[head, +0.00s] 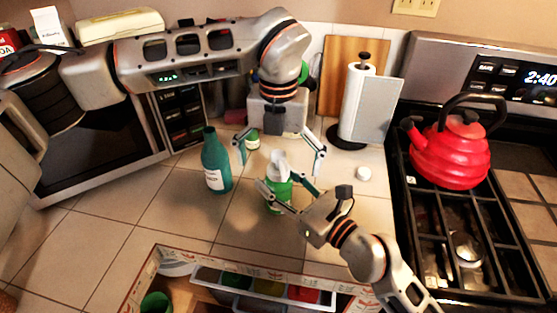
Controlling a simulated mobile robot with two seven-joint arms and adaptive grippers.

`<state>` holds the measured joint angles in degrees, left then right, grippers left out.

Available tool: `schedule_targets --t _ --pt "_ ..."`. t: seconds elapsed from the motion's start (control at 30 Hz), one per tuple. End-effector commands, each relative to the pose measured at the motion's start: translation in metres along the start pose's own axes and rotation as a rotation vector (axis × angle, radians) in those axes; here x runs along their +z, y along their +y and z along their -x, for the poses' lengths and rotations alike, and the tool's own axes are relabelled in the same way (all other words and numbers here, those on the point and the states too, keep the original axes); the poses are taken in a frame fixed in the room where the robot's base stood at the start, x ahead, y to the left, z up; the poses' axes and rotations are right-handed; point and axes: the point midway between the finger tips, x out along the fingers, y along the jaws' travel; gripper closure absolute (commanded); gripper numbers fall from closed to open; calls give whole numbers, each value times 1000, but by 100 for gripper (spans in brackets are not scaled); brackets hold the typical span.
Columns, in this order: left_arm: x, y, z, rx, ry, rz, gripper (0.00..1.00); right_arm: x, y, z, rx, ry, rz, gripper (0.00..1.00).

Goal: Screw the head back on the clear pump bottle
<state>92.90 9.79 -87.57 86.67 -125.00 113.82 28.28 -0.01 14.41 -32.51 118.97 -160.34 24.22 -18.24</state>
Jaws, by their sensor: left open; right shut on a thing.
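A pump bottle with green contents (274,205) stands on the tiled counter in the middle of the head view. A whitish pump head (278,161) shows at its top; whether it is seated or only resting there I cannot tell. My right gripper (285,190) comes from the lower right and is shut on the bottle's body, partly hiding it. My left gripper (279,164) points down from above, open, its fingers spread wide on either side of the pump head and apart from it.
A white round cap (364,173) lies right, before the paper towel holder (362,105). A red kettle (450,153) sits on the stove. An open drawer (140,284) is in front.

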Motion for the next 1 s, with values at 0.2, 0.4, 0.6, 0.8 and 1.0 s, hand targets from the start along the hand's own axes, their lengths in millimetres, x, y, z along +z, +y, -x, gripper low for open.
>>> schedule_targets --t 0.2,0.4,0.6,0.8,1.0 --pt "0 0 0 0 0 0 49 0 0 0 0 0 0 100" --pt "0 0 0 0 0 0 92 0 0 0 0 0 0 100" --pt "0 0 0 0 0 -4 92 0 0 0 0 0 0 100" --pt "0 0 0 0 0 -4 47 0 0 0 0 0 0 100" --pt "0 0 0 0 0 -4 47 0 0 0 0 0 0 100"
